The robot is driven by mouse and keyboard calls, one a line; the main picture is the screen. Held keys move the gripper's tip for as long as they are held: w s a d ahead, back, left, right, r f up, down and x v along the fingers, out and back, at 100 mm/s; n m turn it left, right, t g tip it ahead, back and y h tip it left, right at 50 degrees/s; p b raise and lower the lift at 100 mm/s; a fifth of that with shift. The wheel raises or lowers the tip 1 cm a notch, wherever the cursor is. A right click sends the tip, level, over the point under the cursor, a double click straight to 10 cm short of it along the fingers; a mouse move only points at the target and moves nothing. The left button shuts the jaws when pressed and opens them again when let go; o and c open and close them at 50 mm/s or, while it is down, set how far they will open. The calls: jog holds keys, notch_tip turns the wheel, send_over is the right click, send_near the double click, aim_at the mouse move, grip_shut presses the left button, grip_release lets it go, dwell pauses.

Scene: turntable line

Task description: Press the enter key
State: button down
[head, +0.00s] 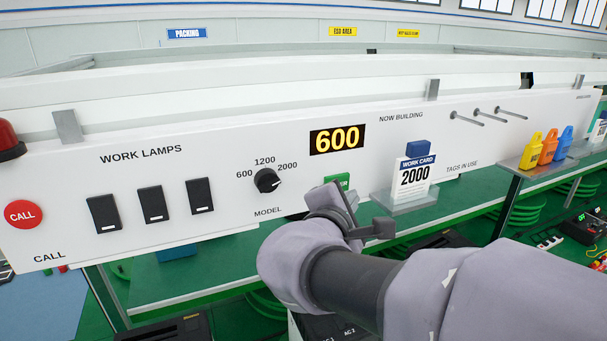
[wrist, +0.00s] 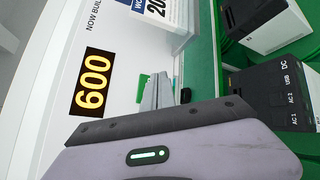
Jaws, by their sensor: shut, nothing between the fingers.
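The green key (head: 337,182), which looks like the enter key, is on the white panel, right of the model knob and below the display. My gripper (head: 333,200) is in front of it and covers its lower part; any lettering is unreadable. In the wrist view the green key (wrist: 142,86) shows just beyond the shut, empty fingertips (wrist: 160,86). I cannot tell whether they touch it. The display (head: 337,138) reads 600. The work card (head: 415,176) reads 2000. The model knob (head: 267,181) seems turned toward 2000.
Left on the panel are three black lamp switches (head: 151,204) and a red call button (head: 23,214). The card holder (head: 413,199) juts out right of my gripper. Several coloured tags (head: 549,149) stand farther right. A green bench (head: 190,274) lies below; black boxes (wrist: 262,100) show in the wrist view.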

aim_at(345, 186)
jog(key=shift+w+a, duration=0.2)
jog(key=shift+w, duration=0.35)
jog(key=shift+w+a, duration=0.15)
jog(key=shift+w, duration=0.35)
jog(key=shift+b, duration=0.3)
dwell(1.0)
jog(key=shift+w+a, duration=0.1)
jog(key=shift+w, duration=0.3)
jog(key=shift+w+a+b, duration=0.15)
jog(key=shift+w+b, duration=0.2)
dwell(0.5)
dwell(0.3)
jog(key=shift+s+d+b, duration=0.3)
jog(key=shift+s+b, duration=0.15)
jog(key=shift+s, duration=0.35)
jog(key=shift+f, duration=0.1)
